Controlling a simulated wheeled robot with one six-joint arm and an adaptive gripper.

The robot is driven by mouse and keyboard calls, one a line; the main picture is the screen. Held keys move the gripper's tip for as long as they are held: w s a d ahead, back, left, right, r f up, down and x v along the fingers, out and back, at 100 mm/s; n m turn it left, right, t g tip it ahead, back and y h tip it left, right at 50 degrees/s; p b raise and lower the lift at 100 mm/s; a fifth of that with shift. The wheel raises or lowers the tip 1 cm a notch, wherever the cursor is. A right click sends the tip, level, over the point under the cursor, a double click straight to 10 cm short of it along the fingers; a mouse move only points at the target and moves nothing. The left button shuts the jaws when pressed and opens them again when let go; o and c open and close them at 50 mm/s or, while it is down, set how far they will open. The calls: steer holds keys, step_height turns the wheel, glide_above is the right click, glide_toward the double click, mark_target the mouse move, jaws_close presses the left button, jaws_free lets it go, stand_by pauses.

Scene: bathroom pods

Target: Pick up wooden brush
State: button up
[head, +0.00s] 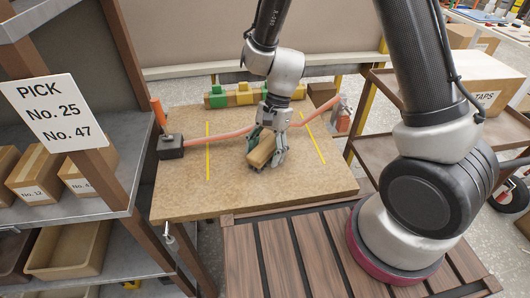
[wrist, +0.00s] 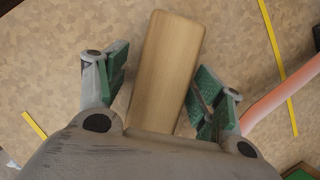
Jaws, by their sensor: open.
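The wooden brush (head: 261,153) shows its plain light-brown wooden back and lies on the speckled tan board (head: 190,200). Its bristles do not show. In the wrist view the brush (wrist: 164,68) stands lengthwise in the picture, its near end hidden behind my gripper's palm. My gripper (head: 266,148) is right over the brush. In the wrist view my gripper (wrist: 158,90) is open, one green-padded finger on each side of the brush. A gap shows on the left; the right finger is very close to the brush, and I cannot tell whether it touches.
A pink hose (head: 225,137) crosses the board behind the brush from a dark block with an orange post (head: 160,125). Yellow strips (head: 208,150) mark the board. Green and yellow blocks (head: 240,95) line its back. Shelving with a sign (head: 52,112) stands at left, a cart (head: 400,105) at right.

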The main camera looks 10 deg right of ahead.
steer(key=c, duration=1.2)
steer(key=shift+o, duration=0.2)
